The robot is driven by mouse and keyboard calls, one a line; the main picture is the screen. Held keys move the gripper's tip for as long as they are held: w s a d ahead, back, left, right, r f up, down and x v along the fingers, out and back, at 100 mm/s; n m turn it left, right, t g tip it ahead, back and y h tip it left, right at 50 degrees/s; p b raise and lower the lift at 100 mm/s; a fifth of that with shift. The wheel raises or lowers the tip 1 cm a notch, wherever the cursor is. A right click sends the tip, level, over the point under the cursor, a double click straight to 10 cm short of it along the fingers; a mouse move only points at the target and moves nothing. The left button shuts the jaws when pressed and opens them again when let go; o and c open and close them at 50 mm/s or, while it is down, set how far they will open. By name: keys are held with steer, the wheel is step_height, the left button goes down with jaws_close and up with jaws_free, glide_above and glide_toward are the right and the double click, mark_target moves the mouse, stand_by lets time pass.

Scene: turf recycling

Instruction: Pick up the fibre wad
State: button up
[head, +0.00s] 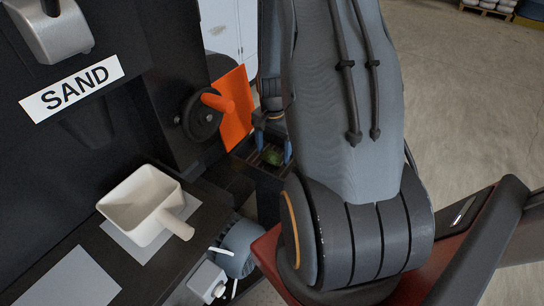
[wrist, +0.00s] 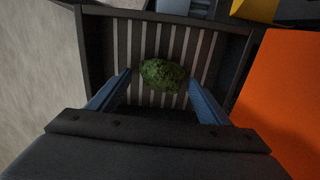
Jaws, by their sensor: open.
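The fibre wad (wrist: 161,74) is a rough green clump lying on the slatted floor of a dark tray (wrist: 92,40) in the wrist view. My gripper (wrist: 160,84) is open, with one blue finger on each side of the wad. Dark gaps show between the fingers and the wad, so neither seems to touch it. In the head view my gripper (head: 273,145) points down over the dark tray (head: 262,172). The wad shows there only as a small green patch (head: 271,156) between the fingers.
An orange panel (head: 234,108) stands close beside the tray, next to a black handwheel (head: 201,115) with an orange handle. A white scoop (head: 138,204) sits on a ledge under the SAND label (head: 71,89). Open concrete floor (head: 470,100) lies to the right.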

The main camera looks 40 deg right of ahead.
steer(key=shift+f, duration=0.5)
steer(key=c, duration=1.1)
steer(key=shift+r, duration=0.1)
steer(key=shift+c, duration=0.2)
